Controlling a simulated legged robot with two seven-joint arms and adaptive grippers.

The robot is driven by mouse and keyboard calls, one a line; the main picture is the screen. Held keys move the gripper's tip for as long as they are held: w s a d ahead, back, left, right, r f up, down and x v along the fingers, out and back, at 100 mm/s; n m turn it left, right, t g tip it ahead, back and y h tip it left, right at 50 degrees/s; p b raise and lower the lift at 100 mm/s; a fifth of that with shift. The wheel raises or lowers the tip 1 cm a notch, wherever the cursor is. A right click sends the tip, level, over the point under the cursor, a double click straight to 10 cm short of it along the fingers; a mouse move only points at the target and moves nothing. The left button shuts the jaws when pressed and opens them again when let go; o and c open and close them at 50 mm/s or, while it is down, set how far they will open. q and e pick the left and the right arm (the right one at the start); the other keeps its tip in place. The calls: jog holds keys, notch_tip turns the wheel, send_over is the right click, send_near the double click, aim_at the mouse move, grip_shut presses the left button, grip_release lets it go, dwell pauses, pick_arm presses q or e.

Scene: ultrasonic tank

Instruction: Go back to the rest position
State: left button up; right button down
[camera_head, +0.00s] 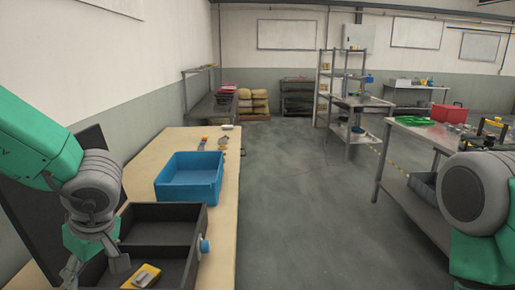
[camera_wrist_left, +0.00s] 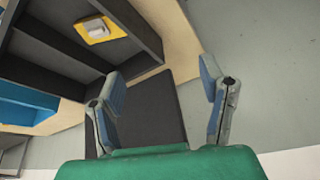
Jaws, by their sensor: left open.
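My left gripper (camera_head: 95,268) hangs over the left side of the black two-compartment tank (camera_head: 162,211). Its fingers are apart with nothing between them, as the left wrist view (camera_wrist_left: 162,85) also shows. A yellow piece with a pale top (camera_head: 142,277) lies in the tank's near compartment, to the right of the gripper and apart from it. The yellow piece also shows in the left wrist view (camera_wrist_left: 102,29), beyond the fingers. Part of my right arm shows at the right edge, but its gripper is out of view.
A blue bin (camera_head: 190,178) stands on the wooden bench (camera_head: 142,161) behind the tank. A blue knob (camera_head: 204,246) sticks out on the tank's right side. A dark panel stands behind my left arm. Small items lie at the bench's far end.

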pick_arm(q)
jog(key=s+a+f+m+t, duration=0.15)
jog(key=f+m, duration=0.25)
jog(key=f, duration=0.4)
jog(key=s+a+f+m+t, duration=0.1)
jog(key=s+f+m, duration=0.15)
jog(key=f, duration=0.65)
jog(key=s+d+f+m+g+h, duration=0.2)
jog(key=s+d+f+m, duration=0.15)
jog(key=s+f, duration=0.45)
jog(key=s+d+f+m+g+h, duration=0.2)
jog(key=s+d+f+m, duration=0.15)
jog(key=s, duration=0.75)
notch_tip(320, 180, down, 10)
jog(key=w+m+b, duration=0.2)
jog(key=b, duration=0.8)
jog(key=shift+d+t, duration=0.4)
jog(key=shift+t, duration=0.05)
pick_arm(e)
notch_tip(320, 180, down, 10)
jog(key=shift+w, duration=0.2)
